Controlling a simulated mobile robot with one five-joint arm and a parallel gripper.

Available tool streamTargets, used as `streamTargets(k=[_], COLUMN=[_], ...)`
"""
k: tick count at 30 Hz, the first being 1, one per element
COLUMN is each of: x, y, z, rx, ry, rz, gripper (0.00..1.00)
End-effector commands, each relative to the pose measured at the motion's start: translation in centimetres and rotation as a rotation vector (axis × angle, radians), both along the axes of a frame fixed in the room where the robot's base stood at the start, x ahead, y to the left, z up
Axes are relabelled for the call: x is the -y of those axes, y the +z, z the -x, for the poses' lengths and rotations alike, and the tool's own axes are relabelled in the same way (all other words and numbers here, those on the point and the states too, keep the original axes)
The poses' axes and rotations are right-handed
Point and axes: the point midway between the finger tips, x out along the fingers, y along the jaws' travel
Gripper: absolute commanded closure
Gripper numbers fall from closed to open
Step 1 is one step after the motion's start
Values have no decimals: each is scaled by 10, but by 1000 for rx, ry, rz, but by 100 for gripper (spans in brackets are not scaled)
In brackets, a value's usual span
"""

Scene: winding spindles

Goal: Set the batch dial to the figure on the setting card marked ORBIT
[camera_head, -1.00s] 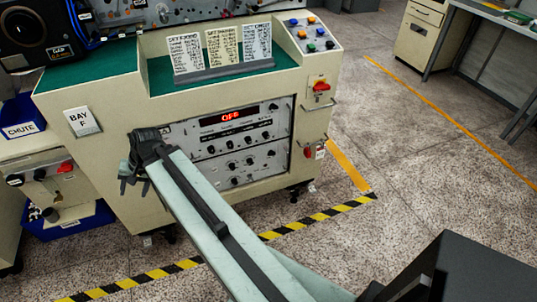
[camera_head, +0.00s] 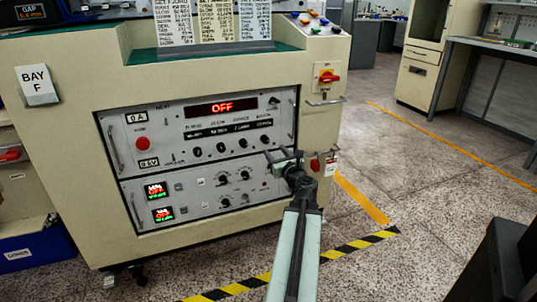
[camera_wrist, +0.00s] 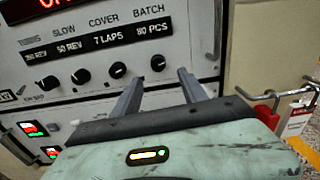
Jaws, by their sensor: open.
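The batch dial (camera_wrist: 158,62) is a small black knob with a white mark, under the window reading BATCH 80 PCS (camera_wrist: 153,31). It is the rightmost of a row of knobs; in the head view the batch dial (camera_head: 265,139) sits just left of my gripper (camera_head: 283,157). In the wrist view my gripper (camera_wrist: 160,77) is open and empty, its two fingers pointing at the panel on either side of the dial, apart from it as far as I can tell. Three setting cards (camera_head: 175,22) (camera_head: 215,20) (camera_head: 254,20) stand above; their headings are cut off or unreadable, so I cannot tell which is ORBIT.
The panel's red display (camera_head: 222,107) reads OFF. A metal handle (camera_wrist: 217,30) stands out right of the dial. A red rotary switch (camera_head: 328,76), a rail and a padlock with a tag (camera_head: 330,167) are on the cabinet's right. Open floor lies to the right.

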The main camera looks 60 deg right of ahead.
Motion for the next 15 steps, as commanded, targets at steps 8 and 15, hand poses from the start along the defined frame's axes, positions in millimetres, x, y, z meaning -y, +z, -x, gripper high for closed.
streamTargets(k=[8,15], x=[15,41], y=[2,2], z=[-20,-57], rx=[-3,-5], ry=[4,6], rz=[2,4], gripper=[50,50])
